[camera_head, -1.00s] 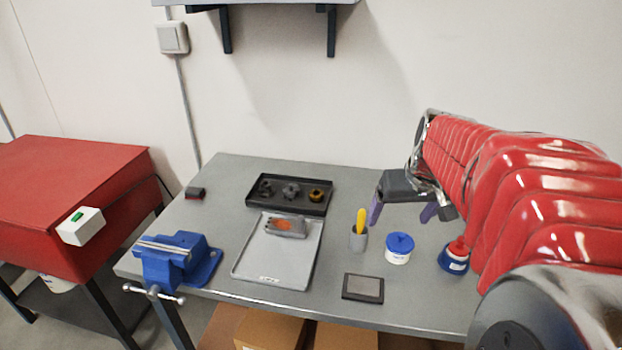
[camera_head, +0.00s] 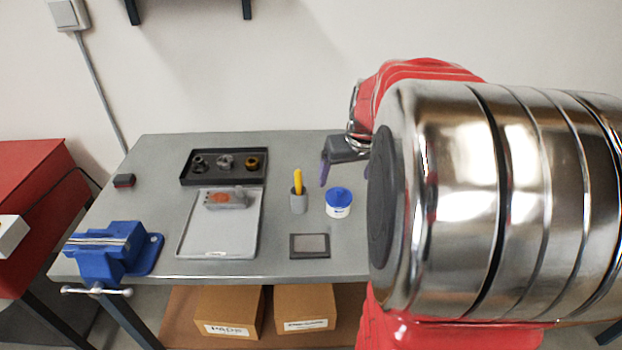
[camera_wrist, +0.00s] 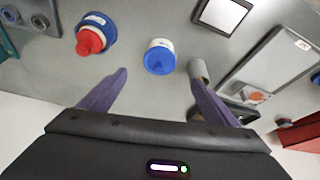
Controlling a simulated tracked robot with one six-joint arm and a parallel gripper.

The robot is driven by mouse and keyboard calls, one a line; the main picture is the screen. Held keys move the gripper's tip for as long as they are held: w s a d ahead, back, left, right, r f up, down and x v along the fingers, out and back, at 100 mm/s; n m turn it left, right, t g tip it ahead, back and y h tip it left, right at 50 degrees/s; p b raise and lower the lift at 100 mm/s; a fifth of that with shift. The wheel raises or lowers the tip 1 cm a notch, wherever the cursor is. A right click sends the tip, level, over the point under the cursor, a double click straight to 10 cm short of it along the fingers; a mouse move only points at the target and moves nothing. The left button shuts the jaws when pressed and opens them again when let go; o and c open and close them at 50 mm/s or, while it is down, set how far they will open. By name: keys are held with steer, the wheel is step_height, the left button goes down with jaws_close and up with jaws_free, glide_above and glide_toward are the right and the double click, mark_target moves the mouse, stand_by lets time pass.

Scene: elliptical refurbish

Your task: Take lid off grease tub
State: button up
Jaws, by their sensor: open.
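The grease tub (camera_head: 338,211) is a small white tub with a label, standing upright on the grey bench. Its blue lid (camera_head: 339,194) is on top. In the wrist view the blue lid (camera_wrist: 159,61) faces me, with the white tub (camera_wrist: 160,43) behind it, ahead of and between my finger directions. My gripper (camera_wrist: 165,92) is open and empty, its two purple fingers spread apart and short of the tub. In the head view one purple finger (camera_head: 325,167) shows just behind and left of the tub; my arm hides the rest.
A grey cup with a yellow-handled tool (camera_head: 298,199) stands close left of the tub. A blue bottle with a red cap (camera_wrist: 92,38) is on its other side. A flat dark-framed pad (camera_head: 310,246), grey tray (camera_head: 188,236), black parts tray (camera_head: 190,182) and blue vise (camera_head: 108,258) are also on the bench.

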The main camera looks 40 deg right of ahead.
mark_target(340, 190)
steer(key=shift+x, duration=2)
steer(key=shift+x, duration=2.6)
steer(key=shift+d, duration=0.1)
steer(key=shift+c, duration=0.4)
steer(key=c, duration=1)
steer(key=shift+r, duration=0.1)
step_height(340, 190, up, 10)
steer(key=shift+f, duration=0.1)
